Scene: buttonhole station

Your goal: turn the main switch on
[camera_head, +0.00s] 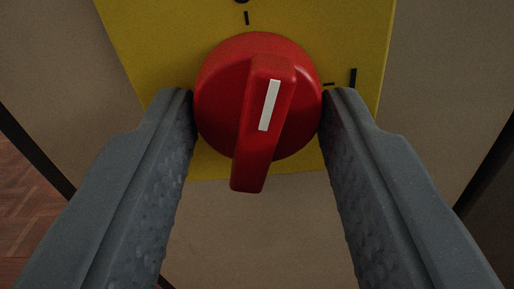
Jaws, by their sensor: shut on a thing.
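The main switch is a red round knob (217,75) with a raised grip bar that carries a white line (269,105). It sits on a yellow plate (150,40). A black tick and part of a black mark show above the knob; a tick and an "I" mark (353,78) are to its right. The white line points up and a little right, between the two ticks and nearer the top one. My gripper (258,105) is shut on the knob, one grey finger against its left side and one against its right. The top mark is cut off by the frame.
A beige panel (255,240) lies behind the yellow plate, with dark edges at lower left and right. Reddish-brown parquet floor (25,205) shows at lower left. Nothing else stands close to the knob.

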